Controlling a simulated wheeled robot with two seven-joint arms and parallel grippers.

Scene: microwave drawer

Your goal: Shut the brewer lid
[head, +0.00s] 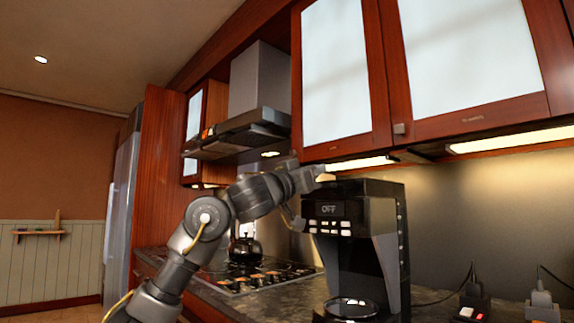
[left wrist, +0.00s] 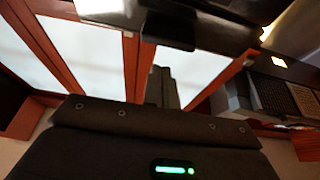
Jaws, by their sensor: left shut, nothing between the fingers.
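The black coffee brewer (head: 385,245) stands on the counter at the right of the head view, with "OFF" on its display and a glass carafe low in its front. Its lid (head: 365,186) is at the top, looks nearly level and lies close to the body; I cannot tell whether it is fully down. My left gripper (head: 318,173) is shut and empty, at the top left front edge of the brewer, close to the lid. Whether it touches is unclear. My left gripper's fingers (left wrist: 162,88) also show in the left wrist view. My right gripper is not in view.
Wall cabinets (head: 340,75) hang just above the brewer, leaving little headroom. A range hood (head: 245,130) is behind my arm, over a stove with a black kettle (head: 246,250). Plugs and cords (head: 474,298) lie on the counter right of the brewer.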

